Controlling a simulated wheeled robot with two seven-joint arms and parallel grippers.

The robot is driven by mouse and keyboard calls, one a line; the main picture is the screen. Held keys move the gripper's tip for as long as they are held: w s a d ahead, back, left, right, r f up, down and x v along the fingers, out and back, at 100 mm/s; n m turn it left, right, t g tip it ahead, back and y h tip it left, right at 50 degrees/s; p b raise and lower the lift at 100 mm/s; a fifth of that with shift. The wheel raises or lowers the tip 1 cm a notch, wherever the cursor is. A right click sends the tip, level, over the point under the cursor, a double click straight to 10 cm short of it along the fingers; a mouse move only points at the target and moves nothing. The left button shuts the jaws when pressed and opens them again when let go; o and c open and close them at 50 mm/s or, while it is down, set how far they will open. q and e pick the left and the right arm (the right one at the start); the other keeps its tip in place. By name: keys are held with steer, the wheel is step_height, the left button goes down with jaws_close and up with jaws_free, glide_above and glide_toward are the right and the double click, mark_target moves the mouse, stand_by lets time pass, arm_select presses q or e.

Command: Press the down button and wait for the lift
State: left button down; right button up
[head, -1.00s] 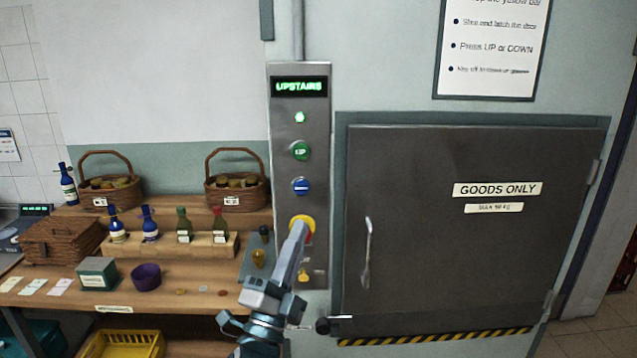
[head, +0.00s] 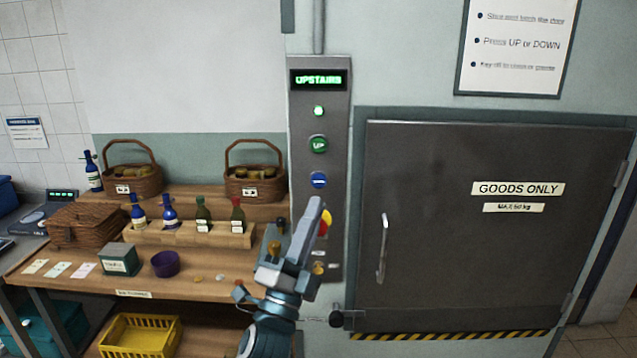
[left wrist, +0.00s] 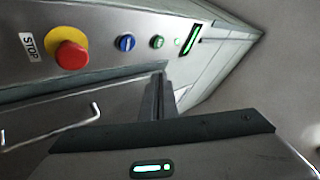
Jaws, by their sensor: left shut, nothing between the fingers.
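The lift's steel control panel (head: 298,130) has a green-lit display (head: 318,79) reading UPSTAIRS and a lit green lamp (head: 319,111). Below are the green UP button (head: 318,145) and the blue down button (head: 319,180). The red stop button (head: 325,222) on its yellow ring is partly covered by my left gripper (head: 316,204). That gripper is shut and empty, its tip just below the blue button in the head view. The left wrist view shows the blue button (left wrist: 126,43) uncovered and the shut fingers (left wrist: 158,98) apart from it. My right gripper is not in view.
The closed grey lift door (head: 440,270), marked GOODS ONLY, is right of the panel, with a vertical handle (head: 383,250). A wooden bench (head: 200,289) at the left holds baskets, several bottles and a purple bowl (head: 165,264). A yellow crate (head: 140,338) sits below.

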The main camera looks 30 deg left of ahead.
mark_target(319, 181)
arm_select(q)
steer(key=w+a+b, duration=0.1)
steer(key=w+a, duration=0.3)
steer(key=w, duration=0.2)
steer(key=shift+w, duration=0.2)
